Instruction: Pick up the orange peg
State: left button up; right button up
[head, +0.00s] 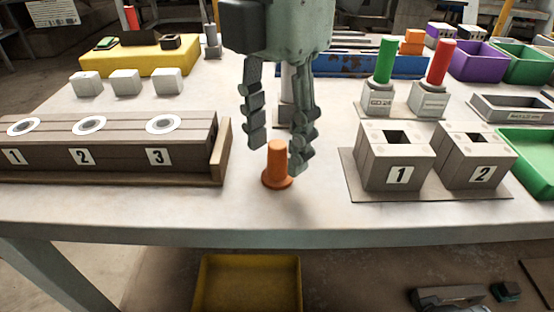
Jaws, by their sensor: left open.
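The orange peg (277,166) stands upright on its flared base on the table, between the numbered wooden block and the numbered grey bricks. My left gripper (274,158) points down over it with its fingers spread. The left finger is up and to the left of the peg, and the right finger's tip overlaps the peg's right edge in the picture. I cannot tell whether that finger touches the peg. My right gripper does not show.
A wooden block (110,145) numbered 1 to 3 stands at left. Hollow bricks 1 (395,158) and 2 (478,157) stand at right. Behind them are a green peg (385,62) and a red peg (440,63) in holders. The table (280,218) is clear in front.

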pick_arm(q)
jog(key=shift+f, duration=0.6)
grip_shut()
jog(key=shift+r, duration=0.15)
